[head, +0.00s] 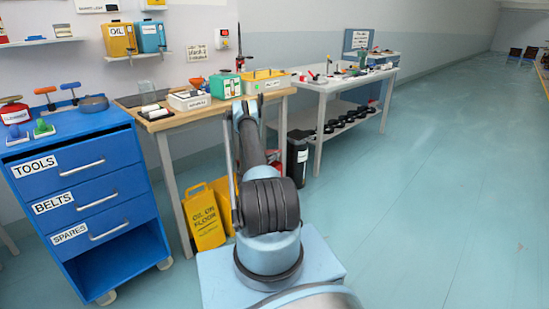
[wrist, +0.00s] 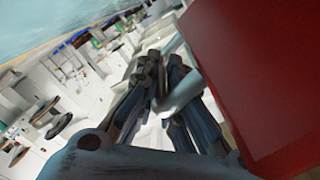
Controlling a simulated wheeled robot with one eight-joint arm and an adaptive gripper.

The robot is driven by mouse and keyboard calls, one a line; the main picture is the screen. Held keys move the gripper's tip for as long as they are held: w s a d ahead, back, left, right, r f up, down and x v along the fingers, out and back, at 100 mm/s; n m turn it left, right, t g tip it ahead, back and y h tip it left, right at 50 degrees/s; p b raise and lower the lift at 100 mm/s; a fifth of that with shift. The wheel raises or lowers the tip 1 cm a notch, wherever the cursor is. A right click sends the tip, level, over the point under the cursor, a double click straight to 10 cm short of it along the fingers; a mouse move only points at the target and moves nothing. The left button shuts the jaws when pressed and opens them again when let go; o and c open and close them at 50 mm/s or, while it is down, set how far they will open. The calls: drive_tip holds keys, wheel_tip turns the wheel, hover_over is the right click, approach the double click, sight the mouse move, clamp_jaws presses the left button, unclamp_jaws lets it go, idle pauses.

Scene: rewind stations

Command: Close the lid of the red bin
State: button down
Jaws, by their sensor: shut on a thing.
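In the wrist view a large flat red panel (wrist: 262,70) fills the right side, very close; it looks like part of the red bin, but I cannot tell whether it is the lid or a wall. My gripper (wrist: 162,75) is beside it, its dark fingers close together around a pale grey bar (wrist: 183,93). I cannot tell how the bar joins the red panel. In the head view my arm reaches toward the wooden bench, and the gripper's fingertips are not clear. The whole red bin does not show there; my arm may hide it.
A wooden bench (head: 180,118) with boxes and tools stands ahead. A blue drawer cabinet (head: 120,218) is at left. A yellow floor sign (head: 204,218) and a black bin (head: 297,160) stand near my arm. A white table (head: 345,84) is beyond. Floor at right is clear.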

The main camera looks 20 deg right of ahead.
drive_tip(key=shift+w+a+f, duration=0.1)
drive_tip(key=shift+w+a, duration=0.15)
drive_tip(key=shift+a, duration=0.15)
drive_tip(key=c, duration=1.7)
unclamp_jaws()
drive_tip(key=shift+o, duration=0.2)
drive_tip(key=shift+s+d, duration=0.15)
drive_tip(key=shift+d, duration=0.1)
drive_tip(key=shift+s, duration=0.1)
drive_tip(key=v, duration=1.2)
